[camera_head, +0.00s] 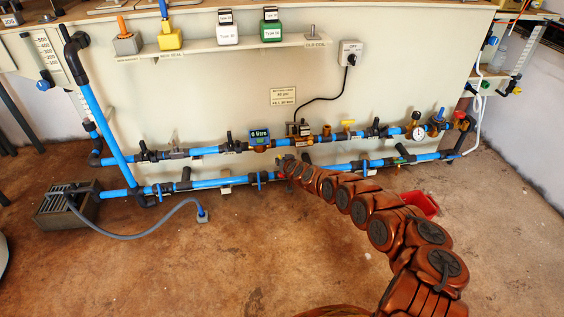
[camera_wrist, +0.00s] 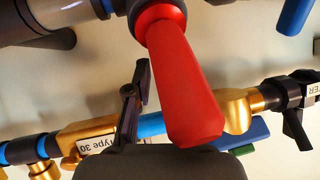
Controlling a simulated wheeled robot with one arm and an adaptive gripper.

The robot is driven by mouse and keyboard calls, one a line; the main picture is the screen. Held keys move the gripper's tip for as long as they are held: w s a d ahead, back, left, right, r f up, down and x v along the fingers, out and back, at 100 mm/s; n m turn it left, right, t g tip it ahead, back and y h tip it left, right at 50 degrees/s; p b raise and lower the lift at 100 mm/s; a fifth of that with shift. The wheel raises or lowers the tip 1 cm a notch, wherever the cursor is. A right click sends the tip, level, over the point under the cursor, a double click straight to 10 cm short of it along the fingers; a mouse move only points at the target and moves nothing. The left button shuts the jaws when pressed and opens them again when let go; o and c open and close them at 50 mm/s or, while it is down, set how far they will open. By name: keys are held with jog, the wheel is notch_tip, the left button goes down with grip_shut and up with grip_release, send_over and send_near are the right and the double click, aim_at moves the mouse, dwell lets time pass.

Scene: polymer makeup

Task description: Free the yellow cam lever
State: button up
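A small yellow handle (camera_head: 348,124) stands on the upper blue pipe in the head view, right of the middle. I cannot tell whether it is the cam lever. My gripper (camera_head: 284,164) is at the far end of my copper-coloured arm, close to the lower pipe and left of that handle. Its fingers are too small to make out there. In the wrist view a red tapered handle (camera_wrist: 182,85) hangs large in front of the camera, with a dark rounded shape below it. No yellow lever is clear in the wrist view.
A pump-like box (camera_head: 66,207) with a hose stands left. A red bin (camera_head: 421,203) is partly behind my arm.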

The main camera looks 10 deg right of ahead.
jog(key=shift+o, duration=1.4)
jog(key=shift+r, duration=0.1)
jog(key=shift+r, duration=5)
